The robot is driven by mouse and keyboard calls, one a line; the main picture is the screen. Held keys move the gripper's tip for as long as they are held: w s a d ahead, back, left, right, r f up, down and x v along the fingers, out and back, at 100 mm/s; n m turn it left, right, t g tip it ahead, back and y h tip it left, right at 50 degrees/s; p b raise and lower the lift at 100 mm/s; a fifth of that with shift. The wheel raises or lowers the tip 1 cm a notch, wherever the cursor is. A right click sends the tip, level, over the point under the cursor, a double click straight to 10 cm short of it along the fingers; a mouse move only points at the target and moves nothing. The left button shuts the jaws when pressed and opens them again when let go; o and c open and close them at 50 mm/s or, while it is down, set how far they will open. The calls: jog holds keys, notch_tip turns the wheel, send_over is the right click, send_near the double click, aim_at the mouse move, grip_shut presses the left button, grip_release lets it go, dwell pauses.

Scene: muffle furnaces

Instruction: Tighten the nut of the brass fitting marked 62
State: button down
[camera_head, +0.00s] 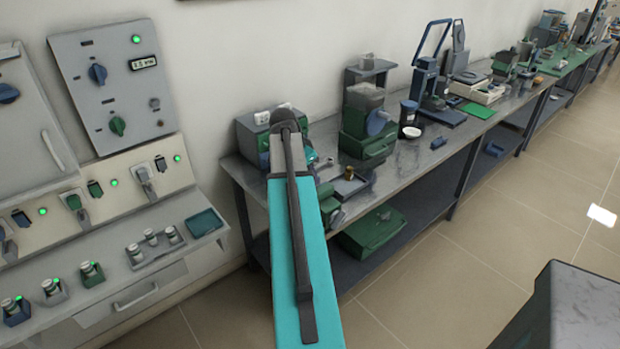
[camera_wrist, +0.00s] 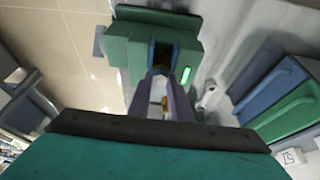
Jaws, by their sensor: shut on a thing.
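My gripper (camera_wrist: 165,105) shows in the wrist view, its two fingers reaching toward a green block-shaped unit (camera_wrist: 122,50) with a dark slot. The fingers are shut on a small brass piece (camera_wrist: 164,101), of which only a glint shows between them. It looks like the nut of a brass fitting, but no mark 62 can be read on it. In the head view my teal arm reaches to the near left end of the bench and hides the gripper and what it holds.
A grey bench (camera_head: 408,160) with instruments runs away to the right. A green and grey machine (camera_head: 366,130) stands right of my arm. A control panel (camera_head: 118,85) and a shelf of small vials are at left. A blue and green box (camera_wrist: 290,105) is close at right in the wrist view.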

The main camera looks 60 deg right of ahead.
jog(key=m, duration=0.1)
jog(key=m+g+b, duration=0.1)
jog(key=m, duration=0.1)
jog(key=m+y, duration=0.1)
jog(key=m, duration=0.1)
jog(key=shift+w+d+g, duration=0.25)
jog(key=shift+w+g, duration=0.15)
jog(key=m+y+b, duration=0.1)
jog(key=m, duration=0.1)
jog(key=m+g, duration=0.1)
jog(key=m, duration=0.2)
jog(key=shift+d+m+y+b, duration=0.15)
jog(key=shift+m+y+b, duration=0.15)
jog(key=shift+y+b, duration=0.1)
jog(key=c, duration=1.6)
grip_release()
jog(key=shift+w, duration=0.1)
jog(key=shift+r, duration=0.1)
